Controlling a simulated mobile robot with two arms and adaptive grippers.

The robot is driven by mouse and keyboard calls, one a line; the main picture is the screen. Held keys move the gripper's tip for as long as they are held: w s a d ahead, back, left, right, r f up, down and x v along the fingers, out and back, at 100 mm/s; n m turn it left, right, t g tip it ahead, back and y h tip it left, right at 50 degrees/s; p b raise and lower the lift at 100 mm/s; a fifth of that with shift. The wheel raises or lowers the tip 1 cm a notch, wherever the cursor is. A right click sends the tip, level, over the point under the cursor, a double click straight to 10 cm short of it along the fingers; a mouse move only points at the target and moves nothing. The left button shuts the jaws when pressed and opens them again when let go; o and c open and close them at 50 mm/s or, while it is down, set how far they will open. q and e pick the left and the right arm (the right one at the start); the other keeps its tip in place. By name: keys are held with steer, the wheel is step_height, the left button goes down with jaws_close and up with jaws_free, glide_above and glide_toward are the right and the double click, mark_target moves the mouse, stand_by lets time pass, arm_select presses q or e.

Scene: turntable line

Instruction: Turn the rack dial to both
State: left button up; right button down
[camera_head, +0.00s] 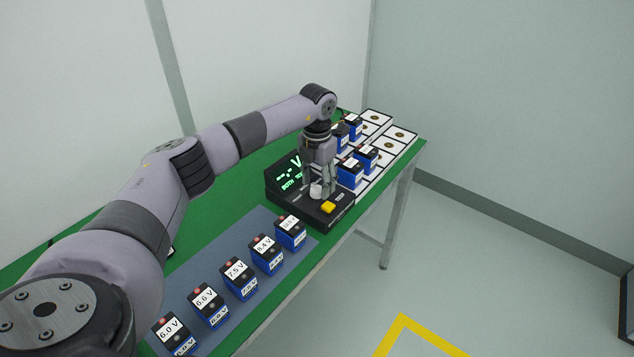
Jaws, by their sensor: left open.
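The rack dial, a pale round knob (316,191), sits on a black tester box (301,204) on the green table. The tester's dark screen (288,178) shows green dashes, a "V" and a lower line that seems to start with "BOTH"; its right end is hidden by my gripper. My left gripper (319,189) points down over the box, fingers apart, close around or just above the dial. I cannot tell whether the fingers touch it. The dial's pointer is too small to read. My right gripper does not show.
A yellow button (327,207) sits just in front of the dial. Several blue batteries with voltage labels stand on a grey-blue mat (225,328) at front left. A white rack (398,134) with round-marked cells and several blue batteries stands behind at right. Open floor lies right of the table.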

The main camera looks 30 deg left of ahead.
mark_target(317, 186)
arm_select(q)
step_height(317, 186, up, 12)
steer(key=shift+f, duration=0.25)
stand_by(0.6)
